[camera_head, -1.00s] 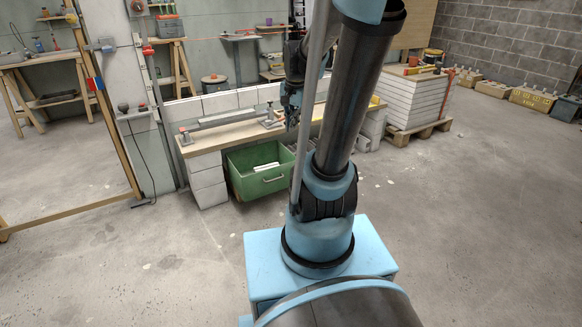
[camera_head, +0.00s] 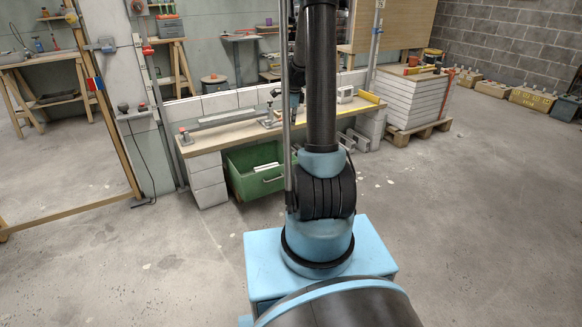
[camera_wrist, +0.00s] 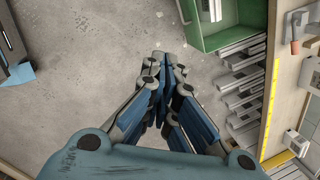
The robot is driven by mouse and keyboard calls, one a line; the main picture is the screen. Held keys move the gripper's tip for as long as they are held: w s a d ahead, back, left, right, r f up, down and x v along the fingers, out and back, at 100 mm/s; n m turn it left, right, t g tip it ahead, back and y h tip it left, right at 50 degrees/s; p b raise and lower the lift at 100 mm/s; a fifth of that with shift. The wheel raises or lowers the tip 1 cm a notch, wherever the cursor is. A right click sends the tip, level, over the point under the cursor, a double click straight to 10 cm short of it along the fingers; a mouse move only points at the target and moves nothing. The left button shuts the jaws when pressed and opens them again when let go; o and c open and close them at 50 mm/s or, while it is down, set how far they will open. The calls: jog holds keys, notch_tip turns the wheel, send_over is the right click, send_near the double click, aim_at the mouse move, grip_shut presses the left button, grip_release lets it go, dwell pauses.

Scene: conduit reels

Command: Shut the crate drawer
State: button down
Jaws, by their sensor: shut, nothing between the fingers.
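My gripper (camera_wrist: 164,60) is shut and empty. It appears below and left of the drawer in that view, with floor showing around its tips and no visible contact. In the head view my arm mostly hides the gripper.
The wooden bench (camera_head: 232,132) carries a long metal bar and clamps and rests on white blocks (camera_head: 208,181). Several grey metal profiles (camera_wrist: 244,103) lie beside the drawer. A pallet with stacked white slabs (camera_head: 412,100) stands right. The floor in front is clear.

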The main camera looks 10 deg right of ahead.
aim_at(290, 164)
jog(key=shift+w+d+f+m, duration=0.7)
jog(key=shift+w+f+m, duration=1.2)
jog(key=shift+w+f, duration=2.95)
jog(key=shift+w+d+f+m, duration=0.75)
jog(key=shift+w+f+m, duration=1.25)
jog(key=shift+f, duration=5.7)
jog(key=shift+w+d+f+m, duration=0.7)
jog(key=shift+w+f+m, duration=1.1)
jog(key=shift+w+f, duration=3.1)
jog(key=s+f, duration=0.2)
jog(key=shift+s+f, duration=0.35)
jog(key=shift+s, duration=0.05)
